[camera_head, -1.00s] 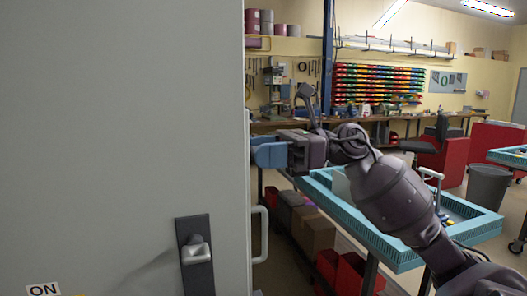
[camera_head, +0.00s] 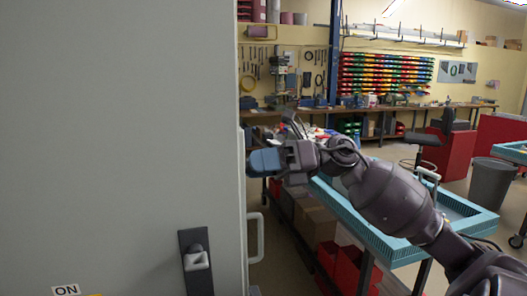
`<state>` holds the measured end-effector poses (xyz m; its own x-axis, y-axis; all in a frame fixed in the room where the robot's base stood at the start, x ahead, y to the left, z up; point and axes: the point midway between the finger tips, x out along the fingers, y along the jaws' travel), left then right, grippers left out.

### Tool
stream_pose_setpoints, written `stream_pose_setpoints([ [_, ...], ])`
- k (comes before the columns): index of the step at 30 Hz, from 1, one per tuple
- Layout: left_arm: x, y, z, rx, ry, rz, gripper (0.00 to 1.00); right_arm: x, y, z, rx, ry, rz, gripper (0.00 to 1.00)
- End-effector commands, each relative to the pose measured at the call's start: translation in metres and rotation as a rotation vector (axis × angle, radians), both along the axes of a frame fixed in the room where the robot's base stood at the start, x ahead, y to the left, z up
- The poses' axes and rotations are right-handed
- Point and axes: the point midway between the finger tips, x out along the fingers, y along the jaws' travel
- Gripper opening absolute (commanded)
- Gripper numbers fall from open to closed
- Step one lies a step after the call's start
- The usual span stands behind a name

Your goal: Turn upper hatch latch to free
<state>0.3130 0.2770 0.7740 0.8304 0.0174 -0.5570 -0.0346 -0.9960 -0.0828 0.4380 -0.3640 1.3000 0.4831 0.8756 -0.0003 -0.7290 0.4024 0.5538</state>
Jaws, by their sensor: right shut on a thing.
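The large grey cabinet (camera_head: 120,140) fills the left of the head view. My right gripper (camera_head: 262,162), with blue fingers, is at the cabinet's right edge, in the upper half. It is shut on a small part at the cabinet's side, which looks to be the upper hatch latch; the fingers and the edge hide it, so its angle cannot be told. A black-plated handle with a grey knob (camera_head: 197,261) is on the front face lower down. My left gripper is not in view.
A pale bar handle (camera_head: 260,238) sticks out from the cabinet's side below my right gripper. A blue-rimmed table (camera_head: 372,238) stands under my right arm. An "ON" label (camera_head: 66,290) is at the lower left. A grey bin (camera_head: 491,184) stands at right.

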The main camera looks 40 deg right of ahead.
Motion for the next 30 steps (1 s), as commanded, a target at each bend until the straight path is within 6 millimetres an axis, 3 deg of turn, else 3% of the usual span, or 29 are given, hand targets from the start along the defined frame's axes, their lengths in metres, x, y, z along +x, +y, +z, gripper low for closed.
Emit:
stream_pose_setpoints([
  [3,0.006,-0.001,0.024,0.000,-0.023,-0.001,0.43,-0.001,0.000,0.005,0.053,0.099,0.000,0.23],
  [16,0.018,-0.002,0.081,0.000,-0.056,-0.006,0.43,0.000,0.000,0.003,0.251,0.461,-0.001,0.23],
  [21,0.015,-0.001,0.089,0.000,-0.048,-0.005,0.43,0.000,0.000,0.002,0.323,0.594,0.000,0.23],
  [30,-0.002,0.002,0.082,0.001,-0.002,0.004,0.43,0.000,0.000,0.000,0.423,0.774,0.001,0.23],
])
